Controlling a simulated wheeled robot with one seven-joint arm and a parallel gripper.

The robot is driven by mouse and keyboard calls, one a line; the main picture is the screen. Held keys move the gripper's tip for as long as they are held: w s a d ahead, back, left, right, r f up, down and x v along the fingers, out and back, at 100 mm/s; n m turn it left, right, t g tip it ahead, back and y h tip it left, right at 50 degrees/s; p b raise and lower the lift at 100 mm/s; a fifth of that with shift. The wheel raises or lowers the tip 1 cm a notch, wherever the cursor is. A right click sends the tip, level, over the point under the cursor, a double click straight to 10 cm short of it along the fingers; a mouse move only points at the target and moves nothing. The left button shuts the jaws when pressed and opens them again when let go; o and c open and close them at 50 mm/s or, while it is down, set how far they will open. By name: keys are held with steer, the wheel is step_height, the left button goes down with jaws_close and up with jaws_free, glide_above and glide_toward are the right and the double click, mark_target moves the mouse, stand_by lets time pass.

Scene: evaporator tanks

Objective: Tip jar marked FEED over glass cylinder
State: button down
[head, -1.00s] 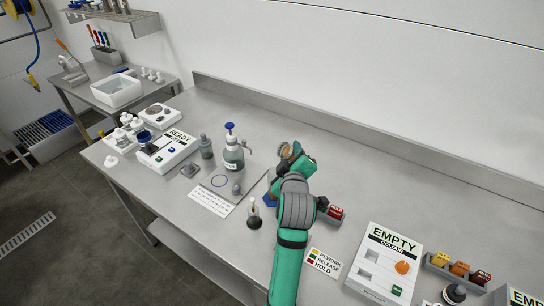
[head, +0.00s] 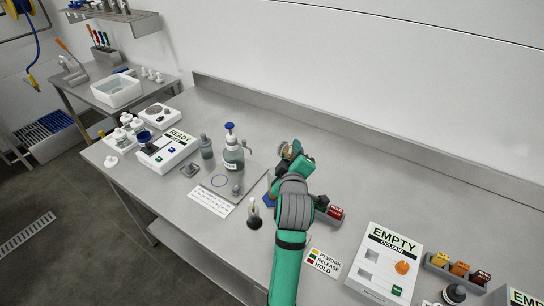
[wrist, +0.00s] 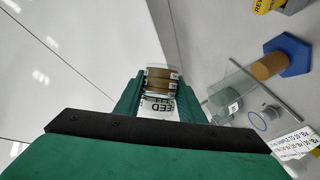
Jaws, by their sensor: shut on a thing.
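My gripper (wrist: 158,108) is shut on the jar marked FEED (wrist: 160,106), a clear jar with brown bands. Its label reads upside down in the wrist view. In the head view the jar (head: 289,149) shows at the tip of my gripper (head: 298,161), tilted and held above the bench. A brown-filled cylinder (wrist: 270,66) on a blue six-sided base (wrist: 289,54) looks like the glass cylinder. It stands apart from the jar, to its right in the wrist view. In the head view my arm hides most of it, and only a blue base edge (head: 268,200) shows.
A small dark-based flask (head: 254,217) stands near the front. Red blocks (head: 335,212) sit right of my arm. The bench behind the gripper is clear.

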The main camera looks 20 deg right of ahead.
steer(key=shift+a+r+n+t+h, duration=0.1)
steer(key=shift+r+n+t+h, duration=0.45)
steer(key=shift+n, duration=0.85)
stand_by(3.2)
steer(key=shift+a+r+n+t+h, duration=0.2)
steer(key=shift+r+n+h, duration=0.35)
steer(key=shift+n, duration=0.45)
stand_by(2.4)
